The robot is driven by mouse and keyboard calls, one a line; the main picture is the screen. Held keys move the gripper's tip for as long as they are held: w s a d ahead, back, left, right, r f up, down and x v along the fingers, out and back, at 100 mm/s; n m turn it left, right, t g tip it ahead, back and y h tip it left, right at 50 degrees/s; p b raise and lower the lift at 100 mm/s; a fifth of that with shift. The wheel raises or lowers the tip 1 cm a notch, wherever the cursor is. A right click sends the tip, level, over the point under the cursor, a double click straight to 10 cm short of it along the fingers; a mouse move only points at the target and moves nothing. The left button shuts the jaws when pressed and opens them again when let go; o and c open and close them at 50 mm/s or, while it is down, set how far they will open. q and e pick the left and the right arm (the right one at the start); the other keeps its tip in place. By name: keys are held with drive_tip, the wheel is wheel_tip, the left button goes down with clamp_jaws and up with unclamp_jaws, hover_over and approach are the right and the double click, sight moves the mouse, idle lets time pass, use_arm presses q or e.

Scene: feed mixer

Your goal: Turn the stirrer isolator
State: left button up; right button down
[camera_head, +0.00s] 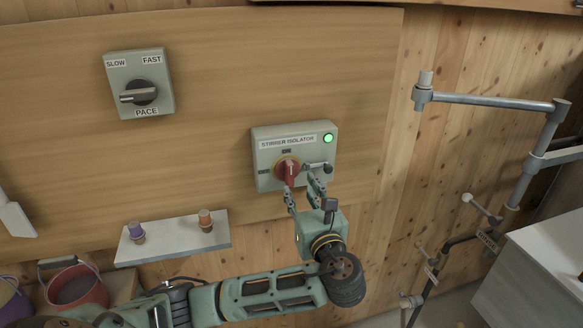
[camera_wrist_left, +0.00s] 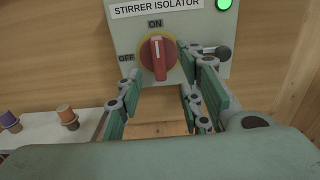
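The stirrer isolator (camera_head: 266,157) is a grey-green box on the wooden wall panel, with a red rotary handle on a yellow disc, a lit green lamp (camera_head: 328,138) and a small dark-knobbed lever at its right. In the left wrist view the red handle (camera_wrist_left: 158,57) stands upright, its top towards the ON label; OFF is at its left. My left gripper (camera_head: 302,190) is just below and in front of the box. Its fingers are apart, one on each side of the handle's line, with nothing between them in the left wrist view (camera_wrist_left: 160,98). My right gripper is not seen.
A pace switch box (camera_head: 139,83) is on the panel at upper left. A small shelf (camera_head: 180,243) below holds a purple-topped and an orange-topped plug. Buckets (camera_head: 75,287) stand at lower left. Grey pipes (camera_head: 490,102) and a pale cabinet (camera_head: 540,265) are at the right.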

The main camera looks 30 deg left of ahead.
sight(291, 174)
use_arm(q)
drive_tip(key=p+x, duration=0.1)
drive_tip(key=x, duration=0.2)
drive_tip(key=p+x, duration=0.1)
drive_tip(key=x, duration=0.3)
drive_tip(key=shift+w+a+r+p, duration=0.1)
drive_tip(key=shift+a+r+p, duration=0.2)
drive_tip(key=shift+p, duration=0.1)
drive_tip(key=shift+c, duration=0.2)
drive_tip(key=shift+f, duration=0.1)
clamp_jaws()
